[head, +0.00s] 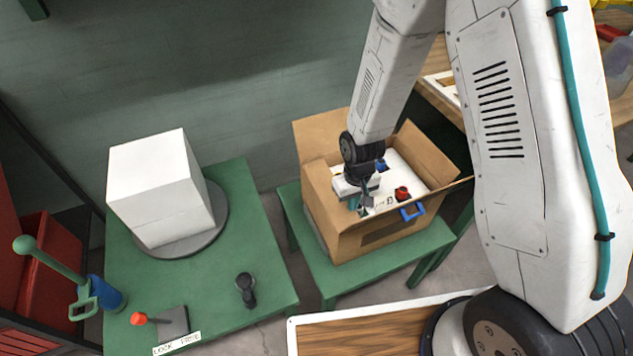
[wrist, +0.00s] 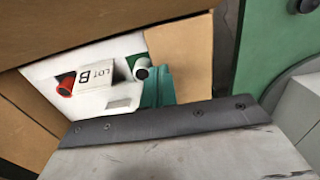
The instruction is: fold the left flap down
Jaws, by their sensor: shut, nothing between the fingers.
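An open cardboard box (head: 372,243) stands on a green stand in the middle of the head view. Its left flap (head: 317,192) appears to stand up along the left side; where flap and wall meet is hard to tell. The back flap (head: 325,137) and right flap (head: 428,152) also stand up. My gripper (head: 364,205) is shut and empty, pointing down over the box opening near its left side. Its teal fingers show in the wrist view (wrist: 158,88), with cardboard panels (wrist: 182,60) around them. I cannot tell whether they touch a flap.
A green table (head: 240,215) on the left bears a white block (head: 160,190) on a grey disc, a black knob and a red-tipped lever.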

